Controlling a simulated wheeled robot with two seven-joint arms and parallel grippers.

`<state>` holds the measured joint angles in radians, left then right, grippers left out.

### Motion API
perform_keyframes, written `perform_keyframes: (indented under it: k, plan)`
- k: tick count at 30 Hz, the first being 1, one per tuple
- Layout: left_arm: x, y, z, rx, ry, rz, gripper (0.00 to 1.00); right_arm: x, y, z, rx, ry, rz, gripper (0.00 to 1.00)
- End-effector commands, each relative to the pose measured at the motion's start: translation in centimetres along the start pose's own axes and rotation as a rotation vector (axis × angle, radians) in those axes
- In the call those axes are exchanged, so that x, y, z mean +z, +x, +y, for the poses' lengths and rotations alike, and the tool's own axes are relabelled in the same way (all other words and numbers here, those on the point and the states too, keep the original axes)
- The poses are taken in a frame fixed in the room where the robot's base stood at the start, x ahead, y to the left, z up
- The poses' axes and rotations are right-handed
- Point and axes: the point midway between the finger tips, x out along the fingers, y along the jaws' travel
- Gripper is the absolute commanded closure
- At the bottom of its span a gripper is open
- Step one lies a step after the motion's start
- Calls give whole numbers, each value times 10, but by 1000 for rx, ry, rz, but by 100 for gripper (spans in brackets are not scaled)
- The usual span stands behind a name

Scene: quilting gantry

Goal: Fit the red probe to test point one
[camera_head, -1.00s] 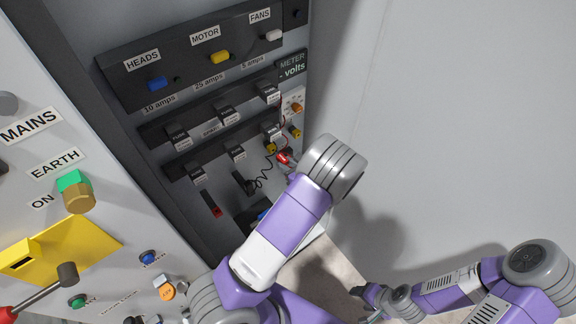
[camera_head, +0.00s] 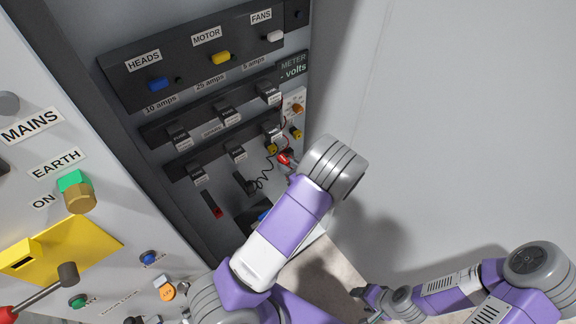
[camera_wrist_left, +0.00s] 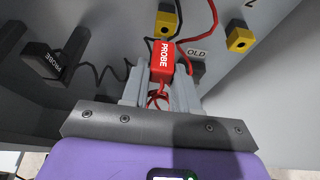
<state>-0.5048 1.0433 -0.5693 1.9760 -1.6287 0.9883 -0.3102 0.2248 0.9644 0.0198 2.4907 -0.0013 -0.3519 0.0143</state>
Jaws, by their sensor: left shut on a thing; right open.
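The red probe (camera_wrist_left: 162,62), marked PROBE, is in the jaws of my left gripper (camera_wrist_left: 160,85) in the left wrist view. A red lead runs up from it. The probe also shows as a small red shape in the head view (camera_head: 284,159), beside my left wrist, which hides most of the gripper. Two yellow blocks with dark holes, one (camera_wrist_left: 168,18) just above the probe and one (camera_wrist_left: 241,39) to its right, are on the panel. I cannot tell which is test point one or whether the probe touches either. My right gripper (camera_head: 365,305) is low in the head view.
A black probe (camera_wrist_left: 42,60) with a black lead hangs on the panel to the left. A label OLD (camera_wrist_left: 197,53) is right of the red probe. The open cabinet has fuse rows (camera_head: 228,116) and a meter sign (camera_head: 292,65). A bare wall (camera_head: 450,120) is at right.

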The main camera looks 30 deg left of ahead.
Motion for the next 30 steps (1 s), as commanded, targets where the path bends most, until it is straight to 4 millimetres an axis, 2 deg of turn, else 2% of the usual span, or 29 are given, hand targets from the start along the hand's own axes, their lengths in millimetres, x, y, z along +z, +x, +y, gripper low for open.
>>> perform_keyframes:
  k: [30]
  plan:
    - [8,19,0,0,-1,0,100,0,3,1,0,0,0,41]
